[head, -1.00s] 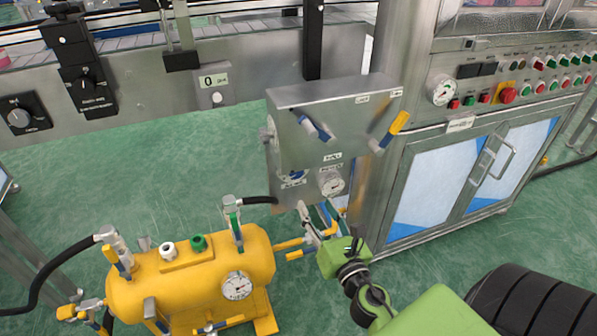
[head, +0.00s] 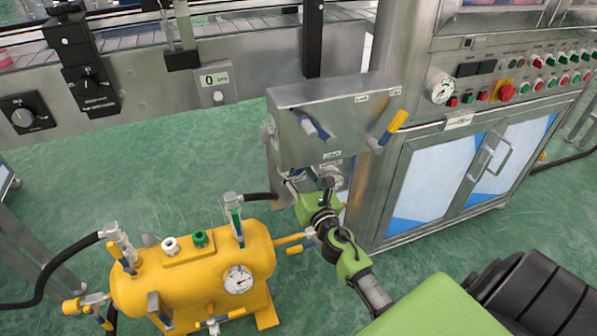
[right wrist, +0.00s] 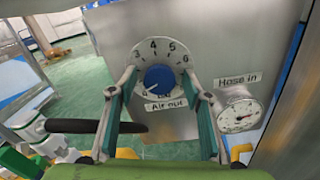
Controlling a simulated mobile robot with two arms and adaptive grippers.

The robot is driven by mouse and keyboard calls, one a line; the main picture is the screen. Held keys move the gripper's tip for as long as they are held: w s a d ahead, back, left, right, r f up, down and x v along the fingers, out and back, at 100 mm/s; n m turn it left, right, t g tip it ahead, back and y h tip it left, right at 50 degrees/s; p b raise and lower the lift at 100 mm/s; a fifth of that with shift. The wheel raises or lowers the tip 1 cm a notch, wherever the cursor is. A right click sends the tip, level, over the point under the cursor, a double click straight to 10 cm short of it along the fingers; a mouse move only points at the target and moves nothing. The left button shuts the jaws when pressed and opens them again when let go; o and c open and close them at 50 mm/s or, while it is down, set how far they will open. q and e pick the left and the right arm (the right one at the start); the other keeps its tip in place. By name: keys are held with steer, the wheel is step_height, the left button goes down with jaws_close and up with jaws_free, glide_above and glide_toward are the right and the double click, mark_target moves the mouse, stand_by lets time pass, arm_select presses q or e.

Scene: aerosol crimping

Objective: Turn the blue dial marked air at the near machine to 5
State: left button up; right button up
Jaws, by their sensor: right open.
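The blue dial (right wrist: 160,78) sits on a grey metal panel (right wrist: 112,30) in the right wrist view. A numbered scale showing 3, 4, 5 and 6 arcs over it, and an "Air out" label is below. Its white mark points to the lower left, away from the 5. My right gripper (right wrist: 161,84) is open, with one finger on each side of the dial; I cannot tell if they touch it. In the head view the right gripper (head: 298,187) is at the lower front of the near machine (head: 340,125) and mostly hides the dial. My left gripper is not in view.
A "Hose in" gauge (right wrist: 238,112) is right of the dial. A yellow tank (head: 195,270) with hoses stands at lower left. Cabinet doors (head: 450,180) are to the right. Green floor is open between.

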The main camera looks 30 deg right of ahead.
steer(key=c, duration=1.1)
